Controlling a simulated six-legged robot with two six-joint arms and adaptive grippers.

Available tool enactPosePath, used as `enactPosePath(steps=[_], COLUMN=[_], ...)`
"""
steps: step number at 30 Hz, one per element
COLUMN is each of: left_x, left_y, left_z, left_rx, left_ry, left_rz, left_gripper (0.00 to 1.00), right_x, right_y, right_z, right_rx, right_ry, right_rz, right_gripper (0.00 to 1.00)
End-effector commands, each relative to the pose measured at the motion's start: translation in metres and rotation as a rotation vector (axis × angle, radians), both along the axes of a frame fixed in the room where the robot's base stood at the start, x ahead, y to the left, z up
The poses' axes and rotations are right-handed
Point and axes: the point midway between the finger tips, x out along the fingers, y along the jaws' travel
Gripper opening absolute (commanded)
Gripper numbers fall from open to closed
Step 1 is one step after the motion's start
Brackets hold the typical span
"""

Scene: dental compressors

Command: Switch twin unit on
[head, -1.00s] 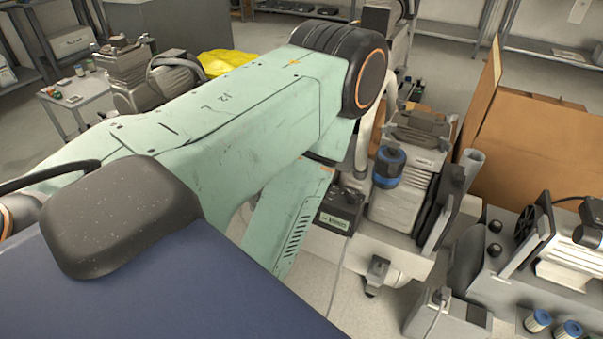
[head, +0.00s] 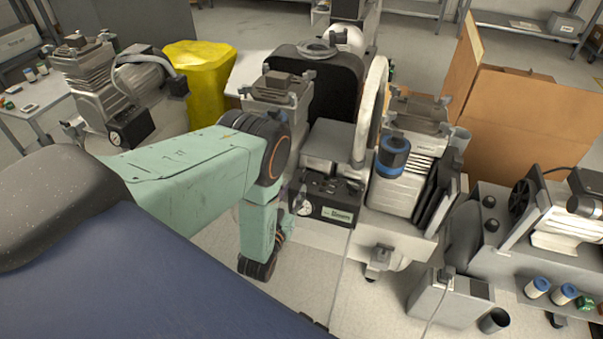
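The twin unit (head: 405,170) stands at the centre of the head view, with ribbed motor heads to the left and right of a dark cabinet. A black control box (head: 325,200) with a pale label and a round gauge sits at its front. Its switch is too small to make out. My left arm reaches in from the left and bends down just left of the control box. My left gripper (head: 291,220) is mostly hidden behind the arm's links, close to the box's left side; its fingers cannot be made out. My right gripper is not in view.
Another compressor (head: 105,95) stands at the left, beside a yellow bag (head: 198,85). A cardboard box (head: 515,115) is behind at the right. A further machine (head: 520,240) and a grey box (head: 450,297) stand at the right. Floor is free in front of the twin unit.

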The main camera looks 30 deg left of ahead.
Motion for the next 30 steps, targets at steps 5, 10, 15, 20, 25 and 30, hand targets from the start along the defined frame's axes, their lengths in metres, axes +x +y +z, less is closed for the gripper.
enactPosePath(steps=[5, 10, 15, 20, 25, 30], left_x=[0.023, 0.049, 0.068, 0.075, 0.075, 0.075], left_y=[0.002, 0.008, 0.013, 0.015, 0.017, 0.018], left_z=[0.0, -0.001, 0.0, 0.0, 0.001, 0.001], left_rx=[0.001, 0.001, 0.001, 0.001, 0.001, 0.001], left_ry=[-0.009, -0.007, -0.005, -0.003, -0.002, -0.002], left_rz=[0.0, 0.0, 0.0, -0.001, -0.001, -0.001], left_gripper=[0.35, 0.35, 0.35, 0.35, 0.35, 0.26], right_x=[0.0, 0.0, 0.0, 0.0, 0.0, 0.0], right_y=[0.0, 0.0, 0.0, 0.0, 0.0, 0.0], right_z=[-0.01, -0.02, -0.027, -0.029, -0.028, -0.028], right_rx=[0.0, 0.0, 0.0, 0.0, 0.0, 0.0], right_ry=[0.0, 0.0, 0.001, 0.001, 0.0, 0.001], right_rz=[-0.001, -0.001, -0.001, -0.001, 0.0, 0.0], right_gripper=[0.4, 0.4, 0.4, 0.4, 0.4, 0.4])
